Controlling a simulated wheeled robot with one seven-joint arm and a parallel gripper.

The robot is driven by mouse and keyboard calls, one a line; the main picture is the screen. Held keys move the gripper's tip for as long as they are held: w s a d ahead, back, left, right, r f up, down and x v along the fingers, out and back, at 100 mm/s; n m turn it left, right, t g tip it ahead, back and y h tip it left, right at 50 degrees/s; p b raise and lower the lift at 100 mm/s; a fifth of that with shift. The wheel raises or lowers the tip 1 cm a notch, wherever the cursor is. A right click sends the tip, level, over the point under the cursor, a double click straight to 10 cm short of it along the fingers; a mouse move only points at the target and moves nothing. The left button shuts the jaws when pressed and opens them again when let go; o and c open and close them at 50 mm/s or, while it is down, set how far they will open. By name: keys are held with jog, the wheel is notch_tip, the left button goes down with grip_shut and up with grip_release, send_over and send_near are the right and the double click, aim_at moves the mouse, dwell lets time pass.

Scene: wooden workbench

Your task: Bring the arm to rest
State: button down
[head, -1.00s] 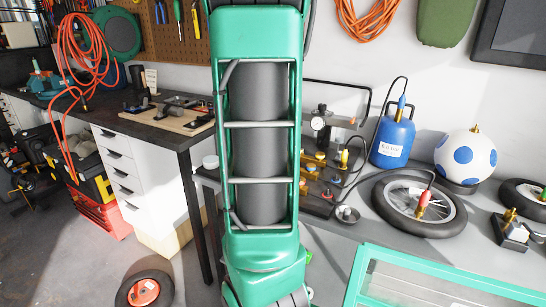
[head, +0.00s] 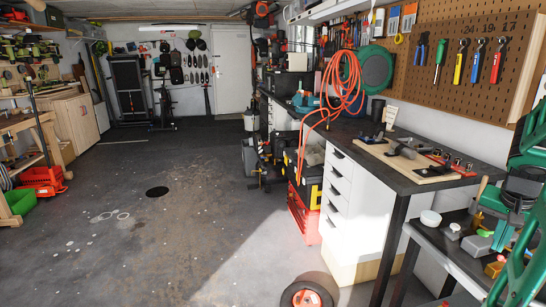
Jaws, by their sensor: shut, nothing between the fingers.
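Part of my green arm (head: 524,268) shows at the right edge of the head view, cut off by the frame. It stands in front of the right end of a grey bench. I cannot make out my gripper or its fingers in this view. Whether the arm is folded or stretched out cannot be told from the part that shows.
A dark-topped workbench (head: 418,177) with white drawers (head: 338,190) stands right of centre. A wooden board (head: 425,172) with tools lies on it. The grey floor (head: 150,240) at left and centre is largely clear.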

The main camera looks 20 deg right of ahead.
jog(key=s+a+n+y, duration=0.2)
jog(key=s+a+n, duration=0.1)
jog(key=a, duration=1)
jog(key=s+a+f+n+g+y, duration=0.1)
jog(key=s+a+n+y, duration=0.1)
jog(key=a, duration=1.2)
jog(key=shift+s+a+f+n+g, duration=0.3)
jog(key=shift+s+n, duration=0.3)
jog(key=shift+n, duration=0.6)
jog(key=shift+d, duration=0.15)
